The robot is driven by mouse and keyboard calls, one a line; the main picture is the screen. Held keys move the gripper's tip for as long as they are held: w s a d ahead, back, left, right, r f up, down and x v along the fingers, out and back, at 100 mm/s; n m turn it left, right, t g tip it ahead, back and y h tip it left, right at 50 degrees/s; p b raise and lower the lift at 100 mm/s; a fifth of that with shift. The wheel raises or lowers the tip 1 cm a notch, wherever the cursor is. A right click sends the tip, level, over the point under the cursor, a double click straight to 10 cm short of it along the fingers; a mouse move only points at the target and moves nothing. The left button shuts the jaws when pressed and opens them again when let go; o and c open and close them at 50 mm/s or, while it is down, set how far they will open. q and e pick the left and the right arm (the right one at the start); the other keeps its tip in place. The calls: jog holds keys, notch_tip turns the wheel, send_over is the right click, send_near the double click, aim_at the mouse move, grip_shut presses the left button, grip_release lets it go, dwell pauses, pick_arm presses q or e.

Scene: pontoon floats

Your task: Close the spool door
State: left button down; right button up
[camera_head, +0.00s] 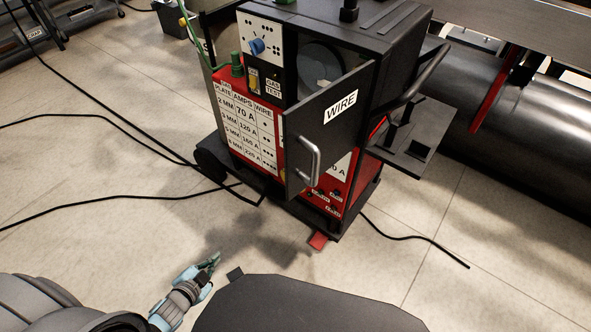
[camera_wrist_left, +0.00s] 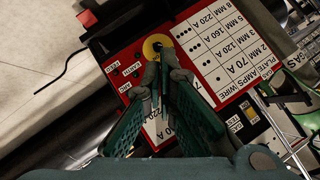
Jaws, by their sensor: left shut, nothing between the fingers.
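The spool door (camera_head: 330,125) is a dark panel labelled WIRE on the front of the welding machine. It stands partly open, swung out toward me, with a grey bar handle (camera_head: 311,163) near its left edge. Behind its top edge the round grey spool (camera_head: 321,66) shows in the compartment. My left gripper (camera_head: 213,261) is low at the front, apart from the door and handle. It is shut and empty. In the left wrist view its green fingers (camera_wrist_left: 160,68) point at the machine's red front panel, where I cannot make out the door. My right gripper is out of view.
The machine's red and white settings panel (camera_head: 250,130) is left of the door. A dark side shelf (camera_head: 408,140) and large pipe (camera_head: 490,125) stand to the right. Black cables (camera_head: 130,197) cross the floor. The floor between my left gripper and the machine looks mostly clear.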

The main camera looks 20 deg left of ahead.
pick_arm(q)
jog(key=w+d+r+m+t+h+p, duration=0.1)
jog(key=w+d+r+m+t+h, duration=0.15)
jog(key=r, duration=0.45)
jog(key=w+d+r+m+t+h, duration=0.1)
jog(key=w+r+m, duration=0.25)
jog(key=r, duration=0.35)
jog(key=m+g+h+p, duration=0.2)
jog(key=m+g+h, duration=0.1)
jog(key=m+h, duration=0.95)
send_near(286, 177)
jog(key=s+d+r+m+y, duration=0.1)
jog(key=s+d+r+y, duration=0.1)
jog(key=s+d+r, duration=0.35)
jog(key=w+d, duration=0.1)
jog(key=w, duration=0.1)
jog(key=w+d, duration=0.1)
jog(key=w, duration=0.2)
jog(key=w+d, duration=0.2)
jog(key=w, duration=0.1)
jog(key=shift+a, duration=0.3)
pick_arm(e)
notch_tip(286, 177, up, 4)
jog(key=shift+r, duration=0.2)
pick_arm(q)
jog(key=shift+d, duration=0.1)
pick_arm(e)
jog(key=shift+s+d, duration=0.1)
